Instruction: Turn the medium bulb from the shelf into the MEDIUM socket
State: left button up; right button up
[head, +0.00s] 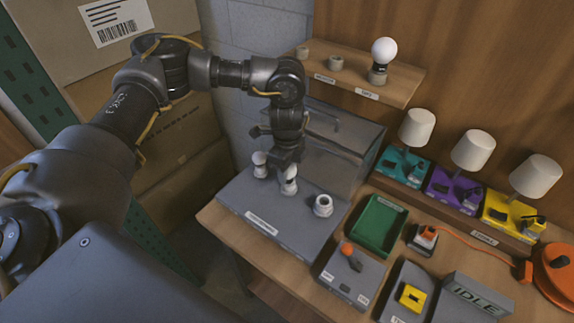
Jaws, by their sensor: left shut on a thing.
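My left gripper (286,161) points down over the grey socket box (240,205) and is shut on a white bulb (290,178). This bulb is at the middle socket (289,190); I cannot tell how deep it sits. A white bulb (259,157) stands upright in the left socket. The right socket (323,205) is empty. On the wooden shelf (400,92), two holders are empty, the left one (302,51) and the middle one (335,63). A large round bulb (384,49) stands in the right holder. The labels are too small to read. My right gripper is out of view.
A clear-fronted case (335,140) stands close behind the socket box. A green tray (379,226), a lever box (350,274), an IDLE sign (476,296) and an orange cable reel (556,270) lie to the right. Several small lamps, including a yellow-based one (513,214), line the back.

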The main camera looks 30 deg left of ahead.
pick_arm(q)
jog(key=shift+d+r+n+p, duration=0.1)
jog(key=shift+r+n+p, duration=0.05)
jog(key=shift+n+p, duration=0.95)
jog(key=shift+n, duration=0.4)
jog(key=shift+n+p, duration=0.4)
jog(key=shift+p, duration=0.2)
jog(key=shift+n+p, duration=1.3)
jog(key=shift+p, duration=0.2)
jog(key=shift+w+d+r+n+p, duration=0.1)
jog(key=shift+d+n+p, duration=0.05)
jog(key=shift+n+p, duration=1.35)
jog(key=shift+p, duration=0.45)
